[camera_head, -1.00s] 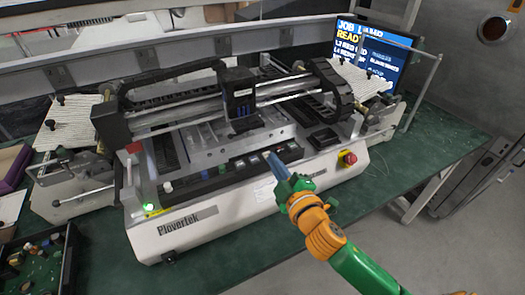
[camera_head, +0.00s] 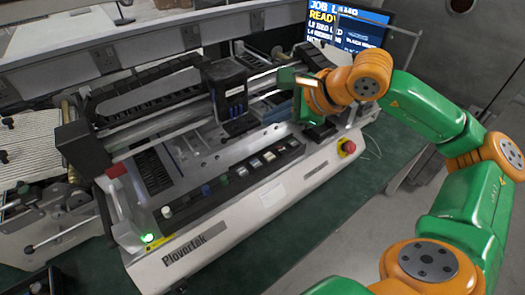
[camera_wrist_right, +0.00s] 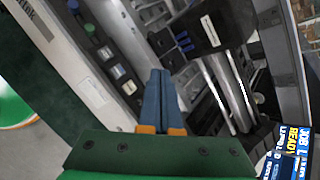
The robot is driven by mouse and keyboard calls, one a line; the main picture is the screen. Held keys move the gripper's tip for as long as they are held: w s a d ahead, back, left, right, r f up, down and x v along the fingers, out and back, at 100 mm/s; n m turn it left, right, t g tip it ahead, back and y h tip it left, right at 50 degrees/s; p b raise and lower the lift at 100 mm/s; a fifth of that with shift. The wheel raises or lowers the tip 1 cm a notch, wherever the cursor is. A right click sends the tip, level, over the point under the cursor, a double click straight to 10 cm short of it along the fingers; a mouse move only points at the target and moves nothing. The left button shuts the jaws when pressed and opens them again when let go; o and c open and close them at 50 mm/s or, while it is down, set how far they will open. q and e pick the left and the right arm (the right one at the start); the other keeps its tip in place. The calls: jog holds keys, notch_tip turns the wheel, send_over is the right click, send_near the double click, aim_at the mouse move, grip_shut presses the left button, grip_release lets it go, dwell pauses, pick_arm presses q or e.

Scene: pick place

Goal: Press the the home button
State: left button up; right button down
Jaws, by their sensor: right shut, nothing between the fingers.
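The machine's control strip (camera_head: 232,186) carries a row of small coloured and pale buttons along its front. Pale square buttons (camera_head: 256,163) sit toward its right half. Labels are too small to read, so I cannot tell which is the home button. My right gripper (camera_head: 278,112) is behind the strip, over the right part of the machine bed, partly hidden by its own wrist. In the right wrist view its blue fingers (camera_wrist_right: 158,75) are together and empty, with the buttons (camera_wrist_right: 117,72) to their left, apart from them. My left gripper is not in view.
The black carriage (camera_head: 228,90) on its rails stands just left of my right gripper. A red stop knob (camera_head: 348,147) is at the machine's right front corner. A lit screen (camera_head: 345,30) stands behind. The green table (camera_head: 300,220) is clear in front.

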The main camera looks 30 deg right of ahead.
jog(key=b, duration=0.7)
send_over(274, 158)
notch_tip(274, 158, down, 8)
jog(key=shift+f+b, duration=0.4)
dwell(1.7)
jog(key=shift+f+b, duration=0.45)
jog(key=shift+b, duration=0.1)
